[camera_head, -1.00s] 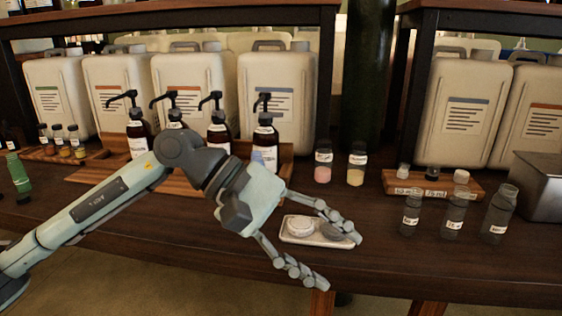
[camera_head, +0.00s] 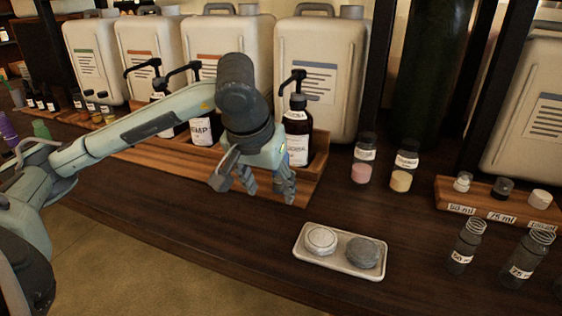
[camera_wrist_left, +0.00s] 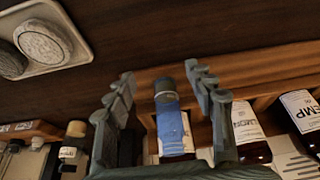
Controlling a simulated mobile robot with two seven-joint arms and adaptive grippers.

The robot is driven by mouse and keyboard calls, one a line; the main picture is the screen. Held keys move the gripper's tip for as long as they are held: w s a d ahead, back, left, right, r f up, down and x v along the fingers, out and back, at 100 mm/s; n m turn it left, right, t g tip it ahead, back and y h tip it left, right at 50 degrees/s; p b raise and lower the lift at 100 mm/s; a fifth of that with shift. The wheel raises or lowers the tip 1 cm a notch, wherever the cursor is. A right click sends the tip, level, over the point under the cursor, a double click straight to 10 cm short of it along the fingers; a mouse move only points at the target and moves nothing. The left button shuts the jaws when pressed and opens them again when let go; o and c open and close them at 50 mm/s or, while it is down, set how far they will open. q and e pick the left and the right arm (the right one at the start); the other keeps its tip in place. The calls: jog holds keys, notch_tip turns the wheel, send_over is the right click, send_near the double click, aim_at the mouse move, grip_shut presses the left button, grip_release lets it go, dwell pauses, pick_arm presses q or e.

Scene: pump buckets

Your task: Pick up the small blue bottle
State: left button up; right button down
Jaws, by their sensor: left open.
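The small blue bottle (camera_wrist_left: 172,128) shows in the left wrist view, with a dark grey cap toward the fingertips. In the head view my left gripper (camera_head: 252,190) points down, open, in front of the wooden pump-bottle rack; the blue bottle is hidden there behind the gripper. I cannot tell whether either finger touches it. My right gripper is not in view.
Brown pump bottles (camera_head: 298,130) stand in the wooden rack (camera_head: 150,158) close behind the gripper. A tray (camera_head: 340,268) with two round pieces is at the front. Pink (camera_head: 363,160) and yellow (camera_head: 404,167) jars and clear vials (camera_head: 466,245) stand to the right.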

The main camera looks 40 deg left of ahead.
pick_arm(q)
jog(key=w, duration=0.2)
jog(key=w+a, duration=0.1)
jog(key=w, duration=0.1)
jog(key=w+p, duration=0.1)
jog(key=w, duration=0.1)
jog(key=shift+w+a+f, duration=0.25)
jog(key=shift+w+a, duration=0.1)
jog(key=shift+w, duration=0.05)
jog(key=shift+w+f, duration=0.1)
jog(key=shift+f, duration=0.3)
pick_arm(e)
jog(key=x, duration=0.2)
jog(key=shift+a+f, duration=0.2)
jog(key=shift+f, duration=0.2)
pick_arm(q)
grip_shut()
